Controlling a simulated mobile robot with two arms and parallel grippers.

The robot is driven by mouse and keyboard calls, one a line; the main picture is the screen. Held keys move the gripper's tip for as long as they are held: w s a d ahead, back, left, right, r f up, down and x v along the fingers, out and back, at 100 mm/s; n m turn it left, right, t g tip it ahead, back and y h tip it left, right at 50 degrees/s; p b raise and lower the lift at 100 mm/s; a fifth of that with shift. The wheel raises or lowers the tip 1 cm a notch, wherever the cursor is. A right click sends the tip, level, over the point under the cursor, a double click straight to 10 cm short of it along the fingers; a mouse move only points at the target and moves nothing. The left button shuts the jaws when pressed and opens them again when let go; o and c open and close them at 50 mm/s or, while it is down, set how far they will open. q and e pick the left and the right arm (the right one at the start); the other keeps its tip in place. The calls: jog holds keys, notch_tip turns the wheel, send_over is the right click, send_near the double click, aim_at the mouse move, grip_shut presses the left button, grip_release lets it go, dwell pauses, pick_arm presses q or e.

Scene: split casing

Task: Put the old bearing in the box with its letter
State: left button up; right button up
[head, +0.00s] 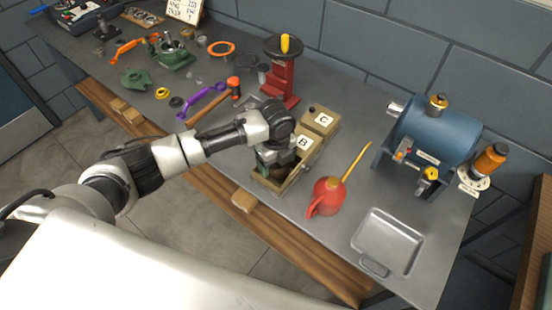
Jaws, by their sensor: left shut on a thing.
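My left gripper (269,163) points down over the near end of the wooden letter boxes (262,182). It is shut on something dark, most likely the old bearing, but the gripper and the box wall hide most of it. The white cards B (303,142) and C (323,119) show on the boxes behind the gripper. A letter on the nearest box is not visible; my gripper covers part of it. I cannot tell whether the held thing touches the box floor. My right gripper is not in view.
A red oil can (326,196) with a long spout stands close right of the boxes. A red press (282,80) stands behind them. A grey tray (388,240) and a blue machine (433,130) are at the right. A hammer (214,104) and loose parts lie left.

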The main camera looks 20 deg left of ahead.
pick_arm(q)
jog(key=shift+p, duration=0.3)
dwell(0.4)
jog(key=o, duration=1.1)
notch_tip(320, 180, up, 7)
jog(key=p, duration=0.7)
